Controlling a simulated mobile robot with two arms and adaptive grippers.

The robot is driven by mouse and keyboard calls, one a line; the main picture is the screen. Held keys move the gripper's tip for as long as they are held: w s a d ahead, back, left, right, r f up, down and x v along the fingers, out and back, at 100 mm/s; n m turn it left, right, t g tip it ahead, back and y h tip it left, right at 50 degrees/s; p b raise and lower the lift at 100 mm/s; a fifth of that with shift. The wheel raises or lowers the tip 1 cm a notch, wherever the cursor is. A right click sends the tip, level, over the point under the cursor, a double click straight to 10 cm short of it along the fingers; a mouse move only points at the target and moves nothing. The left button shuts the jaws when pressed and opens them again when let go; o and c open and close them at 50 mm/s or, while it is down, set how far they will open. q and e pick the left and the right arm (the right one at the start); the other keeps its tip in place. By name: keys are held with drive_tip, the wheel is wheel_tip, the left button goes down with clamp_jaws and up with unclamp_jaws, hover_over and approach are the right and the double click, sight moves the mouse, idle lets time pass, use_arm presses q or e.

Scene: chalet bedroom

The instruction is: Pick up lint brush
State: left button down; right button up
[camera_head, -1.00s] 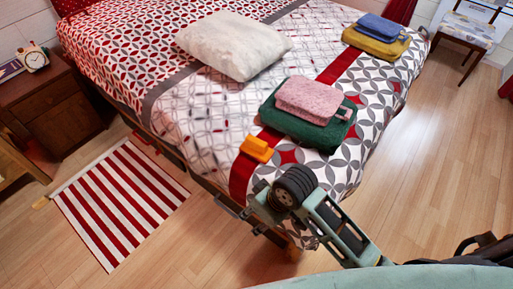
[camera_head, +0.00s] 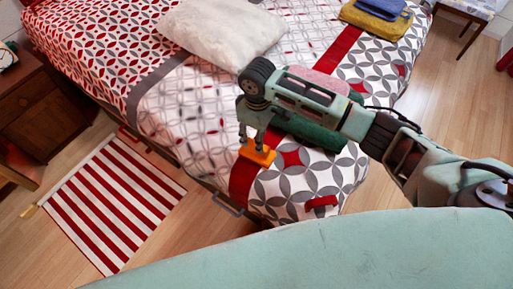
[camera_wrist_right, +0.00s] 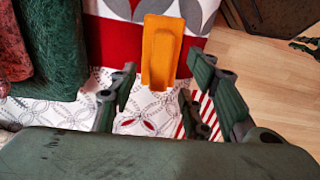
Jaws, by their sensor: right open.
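The orange lint brush (camera_head: 258,153) lies on the red stripe near the bed's edge. In the right wrist view the lint brush (camera_wrist_right: 161,50) shows upright in the picture, centred just beyond my fingertips. My right gripper (camera_head: 252,141) points down over the brush in the head view, its fingers spread. The wrist view shows the right gripper (camera_wrist_right: 160,84) open, with one finger to each side of the brush's line and nothing held. Whether a fingertip touches the brush I cannot tell. My left gripper is not in view.
A green folded cloth (camera_head: 312,134) and a pink one (camera_head: 318,79) lie behind my right arm. A white pillow (camera_head: 221,35) lies further back. A striped rug (camera_head: 115,203) lies on the floor left.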

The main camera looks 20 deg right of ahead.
sight(266, 160)
drive_tip(key=shift+s+f, duration=0.1)
drive_tip(key=shift+f, duration=0.6)
wheel_tip(266, 160, down, 3)
drive_tip(key=shift+r, duration=0.1)
drive_tip(key=shift+f, duration=0.6)
drive_tip(key=c, duration=0.8)
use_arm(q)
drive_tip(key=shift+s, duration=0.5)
use_arm(e)
clamp_jaws()
